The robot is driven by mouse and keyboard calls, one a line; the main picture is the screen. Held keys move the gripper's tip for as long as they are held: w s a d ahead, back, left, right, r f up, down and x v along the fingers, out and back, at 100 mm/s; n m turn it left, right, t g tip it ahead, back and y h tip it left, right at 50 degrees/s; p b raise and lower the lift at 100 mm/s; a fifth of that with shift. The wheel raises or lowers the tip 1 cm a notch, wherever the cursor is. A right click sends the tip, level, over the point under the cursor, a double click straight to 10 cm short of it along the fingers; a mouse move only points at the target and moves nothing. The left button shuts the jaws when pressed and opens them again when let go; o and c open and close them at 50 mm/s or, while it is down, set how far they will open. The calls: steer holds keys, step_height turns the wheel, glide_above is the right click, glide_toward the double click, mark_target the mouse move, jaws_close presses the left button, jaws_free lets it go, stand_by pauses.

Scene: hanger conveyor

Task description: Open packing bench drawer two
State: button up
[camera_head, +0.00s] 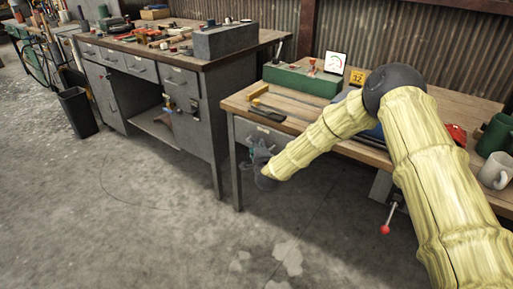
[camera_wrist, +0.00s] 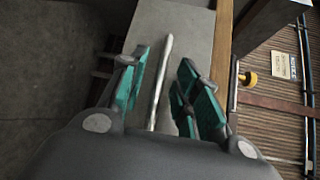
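My gripper (camera_head: 264,170) is at the left front of the nearer wooden-topped bench (camera_head: 285,118), before its grey drawer front (camera_head: 246,127). In the wrist view, my gripper (camera_wrist: 165,60) has its two green-padded fingers apart. A slim metal bar handle (camera_wrist: 161,80) runs between them in the picture, in front of the grey drawer front (camera_wrist: 190,32). I see a gap on each side of the handle, and no clear contact. The drawer front looks in line with the bench front, though my arm and gripper hide part of it. No drawer number is readable.
A second bench with grey drawers (camera_head: 142,66) stands to the left, and a black bin (camera_head: 78,112) is beside it. A green box (camera_head: 302,80), a mug (camera_head: 495,171) and tools are on the nearer bench. The concrete floor in front is clear.

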steer(key=shift+w, duration=0.25)
jaws_close()
steer(key=s+a+p, duration=0.2)
steer(key=s+a, duration=1)
steer(key=s, duration=0.5)
steer(key=shift+s+a, duration=0.3)
steer(key=shift+a, duration=0.1)
jaws_free()
